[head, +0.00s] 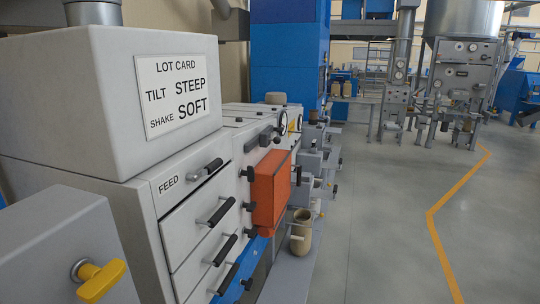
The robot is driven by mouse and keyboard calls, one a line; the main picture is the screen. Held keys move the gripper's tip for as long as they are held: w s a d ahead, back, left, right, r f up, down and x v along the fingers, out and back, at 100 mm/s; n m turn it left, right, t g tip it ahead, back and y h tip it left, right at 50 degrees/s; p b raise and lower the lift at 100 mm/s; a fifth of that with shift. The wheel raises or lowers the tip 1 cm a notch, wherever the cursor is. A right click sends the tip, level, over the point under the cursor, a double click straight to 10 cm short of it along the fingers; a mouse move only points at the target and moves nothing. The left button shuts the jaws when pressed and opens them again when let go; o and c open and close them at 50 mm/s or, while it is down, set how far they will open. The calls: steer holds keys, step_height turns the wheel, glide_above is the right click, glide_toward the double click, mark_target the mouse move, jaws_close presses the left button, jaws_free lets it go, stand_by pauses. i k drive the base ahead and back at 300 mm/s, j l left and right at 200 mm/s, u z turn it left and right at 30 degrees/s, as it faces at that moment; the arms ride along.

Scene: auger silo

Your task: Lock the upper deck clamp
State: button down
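A white cabinet (105,200) stands at the left, with a FEED label and several drawer fronts with black-gripped handles (216,212). Just right of the drawers, black knobs sit one above another on the cabinet's edge: an upper one (247,173), a middle one (250,206) and a lower one (249,233). No label marks any as the upper deck clamp, and I cannot tell whether any is locked. A lot card (178,93) on the white box on top reads TILT STEEP, SHAKE SOFT. My gripper is not in view.
An orange box (270,188) juts out beside the knobs. A grey housing with a yellow handle (101,281) is at the near left. A beige bucket (301,232) stands beyond the orange box. The grey floor (385,235) at the right is clear, with a yellow line (440,235).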

mark_target(250, 173)
steer(key=i+j, duration=0.1)
steer(key=i, duration=1.1)
steer(key=j+u, duration=0.05)
